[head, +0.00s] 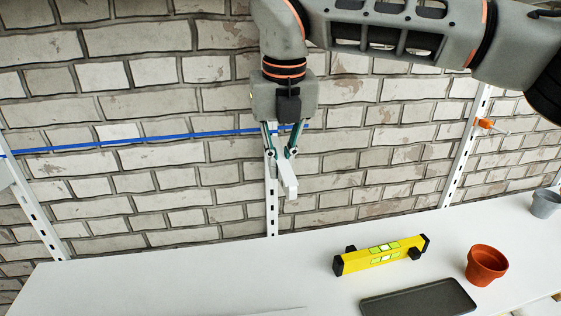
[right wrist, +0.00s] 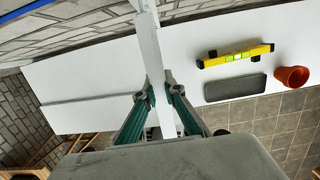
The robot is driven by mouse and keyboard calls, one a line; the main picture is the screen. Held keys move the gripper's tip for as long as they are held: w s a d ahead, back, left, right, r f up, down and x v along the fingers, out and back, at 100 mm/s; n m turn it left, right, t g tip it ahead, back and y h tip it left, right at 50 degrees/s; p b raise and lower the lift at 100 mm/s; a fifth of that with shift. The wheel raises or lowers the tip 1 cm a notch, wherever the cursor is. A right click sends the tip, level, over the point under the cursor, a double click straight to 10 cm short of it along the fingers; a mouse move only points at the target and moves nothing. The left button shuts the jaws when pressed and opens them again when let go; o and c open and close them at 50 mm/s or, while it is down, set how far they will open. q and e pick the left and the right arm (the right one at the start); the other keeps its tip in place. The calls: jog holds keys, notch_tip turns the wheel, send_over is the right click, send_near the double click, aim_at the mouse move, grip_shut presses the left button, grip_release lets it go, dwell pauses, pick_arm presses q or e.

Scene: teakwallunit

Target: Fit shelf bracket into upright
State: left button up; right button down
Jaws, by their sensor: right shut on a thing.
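The white shelf bracket (head: 290,186) is held in my right gripper (head: 281,154), in front of the brick wall. In the right wrist view the bracket (right wrist: 151,52) runs between the two fingertips of the gripper (right wrist: 158,92) and reaches toward the top edge. The middle slotted upright (head: 271,212) stands on the wall directly behind the gripper and bracket. The gripper hides its upper part. I cannot tell whether the bracket touches the upright or its slots. My left gripper is not in view.
Other slotted uprights stand at left (head: 41,222) and right (head: 463,155), the right one with an orange-handled tool (head: 486,124). A blue line (head: 130,143) crosses the wall. The white worktop (head: 170,280) bears a yellow level (head: 381,255), dark tray (head: 420,298) and terracotta pot (head: 486,265); its left is clear.

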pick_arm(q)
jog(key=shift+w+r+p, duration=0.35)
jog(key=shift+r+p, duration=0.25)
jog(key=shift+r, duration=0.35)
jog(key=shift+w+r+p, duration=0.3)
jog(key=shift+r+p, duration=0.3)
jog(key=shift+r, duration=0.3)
pick_arm(e)
jog(key=shift+w+a, duration=0.2)
jog(key=shift+w, duration=0.7)
dwell(1.0)
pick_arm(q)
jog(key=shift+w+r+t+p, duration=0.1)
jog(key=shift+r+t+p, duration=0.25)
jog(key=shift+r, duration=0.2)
pick_arm(e)
jog(key=shift+w, duration=0.1)
jog(key=c, duration=2)
grip_release()
jog(key=shift+w, duration=0.1)
jog(key=shift+c, duration=0.2)
